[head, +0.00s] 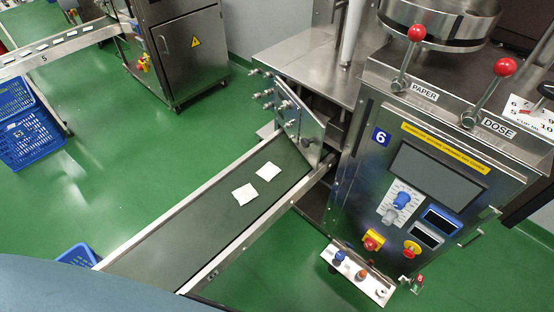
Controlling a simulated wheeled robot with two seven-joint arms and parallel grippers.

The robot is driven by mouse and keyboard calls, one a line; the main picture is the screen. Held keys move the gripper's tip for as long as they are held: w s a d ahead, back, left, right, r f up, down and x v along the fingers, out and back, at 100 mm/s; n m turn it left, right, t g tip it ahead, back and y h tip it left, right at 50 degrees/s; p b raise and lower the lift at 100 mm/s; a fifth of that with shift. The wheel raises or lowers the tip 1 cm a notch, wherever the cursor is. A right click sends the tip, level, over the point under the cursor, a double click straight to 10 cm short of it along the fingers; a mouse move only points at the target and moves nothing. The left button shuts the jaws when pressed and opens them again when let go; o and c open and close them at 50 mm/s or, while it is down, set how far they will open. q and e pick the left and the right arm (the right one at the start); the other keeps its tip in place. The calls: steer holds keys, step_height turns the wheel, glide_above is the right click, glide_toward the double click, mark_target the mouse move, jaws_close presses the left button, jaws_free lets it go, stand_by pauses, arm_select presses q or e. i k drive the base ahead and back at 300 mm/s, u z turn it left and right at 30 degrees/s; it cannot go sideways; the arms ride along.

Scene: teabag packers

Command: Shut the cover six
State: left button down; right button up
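The machine marked with a blue number 6 plate (381,138) stands at the right. A metal panel (308,118) stands tilted at the machine's left side, above the far end of the conveyor. It looks like a hinged cover swung outward, but its hinge is not clear. Several metal knobs or rods (268,93) show at its left. A dark opening shows behind the panel. Neither of my grippers is in view.
Two white teabags (245,194) (268,171) lie on the conveyor belt (190,232). Red-knobbed PAPER (415,33) and DOSE (504,67) levers stick up from the machine. A control box (357,275) juts out below. Blue crates (30,140) stand at left. Green floor (130,160) is clear left of the conveyor.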

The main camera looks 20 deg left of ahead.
mark_target(302, 126)
steer(key=u, duration=0.5)
steer(key=k, duration=1.1)
steer(key=z, duration=0.4)
steer(key=i, duration=0.75)
steer(key=z, duration=0.55)
steer(key=i, duration=0.8)
steer(key=u, duration=0.35)
